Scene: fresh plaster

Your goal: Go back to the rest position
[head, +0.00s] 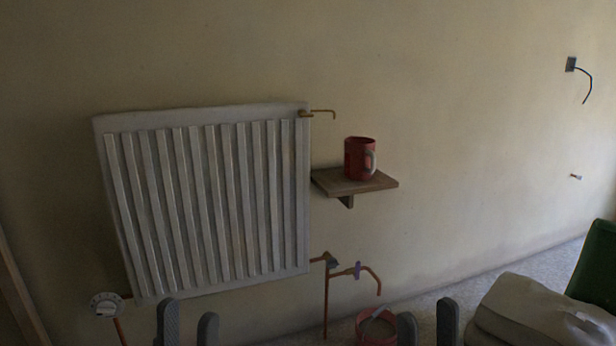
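My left gripper (187,325) shows at the bottom edge, in front of the lower part of the radiator. Its two grey fingers are apart with nothing between them. My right gripper (427,325) is at the bottom edge, right of the red bucket. Its two fingers are also apart and empty. Only the finger ends of both grippers show; the rest is below the picture.
A white radiator (205,205) hangs on the plaster wall, with copper pipes (326,300) at its right and a valve dial (106,304) at lower left. A red mug (357,158) stands on a small wooden shelf (330,183). A red bucket (372,333), pale sacks (530,312) and a green object (597,265) are low at right.

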